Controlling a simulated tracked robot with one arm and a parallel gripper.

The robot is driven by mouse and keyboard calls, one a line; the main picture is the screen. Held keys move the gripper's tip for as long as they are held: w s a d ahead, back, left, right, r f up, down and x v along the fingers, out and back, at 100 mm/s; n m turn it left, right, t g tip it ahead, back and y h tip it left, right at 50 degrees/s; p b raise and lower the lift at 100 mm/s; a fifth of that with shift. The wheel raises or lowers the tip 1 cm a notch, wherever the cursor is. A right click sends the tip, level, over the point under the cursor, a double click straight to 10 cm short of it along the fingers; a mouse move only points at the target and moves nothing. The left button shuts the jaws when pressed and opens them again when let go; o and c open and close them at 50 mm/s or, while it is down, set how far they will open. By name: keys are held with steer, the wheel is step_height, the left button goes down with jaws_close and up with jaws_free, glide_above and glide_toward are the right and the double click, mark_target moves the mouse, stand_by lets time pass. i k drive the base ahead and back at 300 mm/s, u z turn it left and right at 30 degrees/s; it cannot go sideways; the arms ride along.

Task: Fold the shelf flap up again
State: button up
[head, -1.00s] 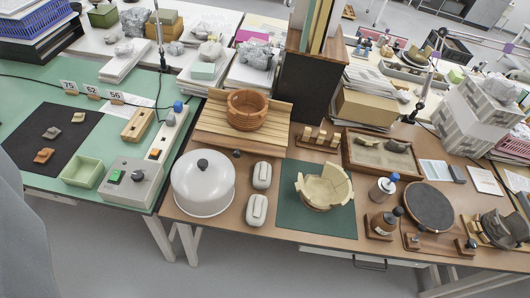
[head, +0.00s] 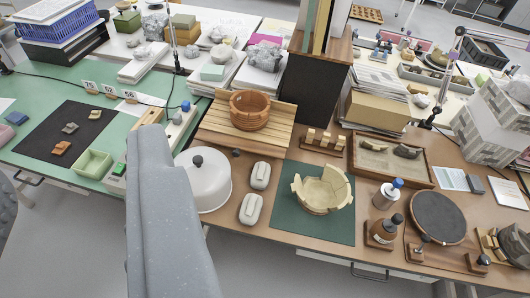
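No part is clearly recognisable as the shelf flap. The nearest match is a slatted wooden board (head: 272,138), which lies low on the brown table with a terracotta bowl (head: 249,110) on it. I cannot tell whether this board is hinged. Behind it stands a dark upright cabinet (head: 316,80) with boards or books in its top. A grey speckled arm link of mine (head: 168,215) rises in front of the table at left of centre and hides part of the control box and the white dome. My gripper's fingers do not show.
A white dome (head: 209,178), two pale oval cases, a green mat (head: 330,225) with a cream broken bowl (head: 322,190), bottles (head: 382,230) and a dark turntable (head: 437,216) crowd the brown table. A green table (head: 60,90) with a black mat adjoins at left. Floor is clear in front.

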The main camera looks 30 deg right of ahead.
mark_target(246, 145)
steer(key=z, duration=0.1)
steer(key=i, duration=1)
steer(key=u, duration=0.05)
